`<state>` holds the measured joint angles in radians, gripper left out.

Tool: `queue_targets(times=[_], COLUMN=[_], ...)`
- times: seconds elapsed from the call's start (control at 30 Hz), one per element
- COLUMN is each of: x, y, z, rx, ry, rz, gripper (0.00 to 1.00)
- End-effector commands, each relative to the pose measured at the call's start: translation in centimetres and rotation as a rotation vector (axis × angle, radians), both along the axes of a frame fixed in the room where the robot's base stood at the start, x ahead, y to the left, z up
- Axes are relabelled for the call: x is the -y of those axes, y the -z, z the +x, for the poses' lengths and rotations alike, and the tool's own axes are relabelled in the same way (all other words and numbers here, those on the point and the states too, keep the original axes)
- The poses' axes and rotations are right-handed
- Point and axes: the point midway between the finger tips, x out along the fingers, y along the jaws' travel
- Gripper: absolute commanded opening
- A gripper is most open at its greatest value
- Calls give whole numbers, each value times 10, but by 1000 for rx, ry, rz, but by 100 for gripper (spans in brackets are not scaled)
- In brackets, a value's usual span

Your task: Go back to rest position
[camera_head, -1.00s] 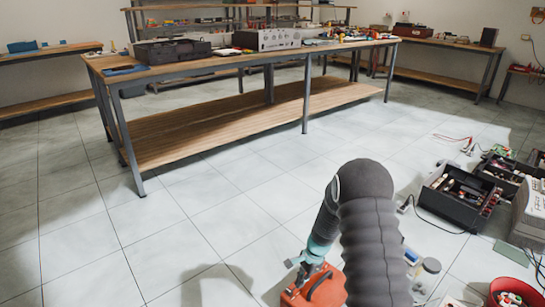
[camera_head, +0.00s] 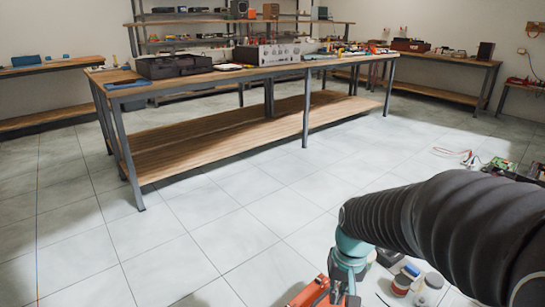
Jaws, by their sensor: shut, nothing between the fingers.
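My arm, in a dark ribbed sleeve, reaches in from the right edge and bends down at a teal wrist joint. My gripper (camera_head: 346,293) hangs below this joint at the bottom edge, shut and empty, with its tips hard to make out. A red case (camera_head: 313,292) shows just left of it, partly cut off by the frame edge. I cannot tell whether the gripper touches the case.
A white-lidded jar (camera_head: 429,288) and a small red container with a blue lid (camera_head: 405,278) stand on the floor right of the gripper. A long workbench (camera_head: 215,74) stands behind. Green circuit boards (camera_head: 499,165) lie at right. The tiled floor at left is clear.

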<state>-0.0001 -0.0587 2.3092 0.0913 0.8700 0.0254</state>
Motion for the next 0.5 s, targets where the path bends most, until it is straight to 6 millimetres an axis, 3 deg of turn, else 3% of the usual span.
queue_targets(times=[0.2,0.5], x=[9,16], y=[-37,-78], z=[-43,-89], rx=[103,287], ry=[-59,-73], rz=[-44,-85], gripper=[0,0])
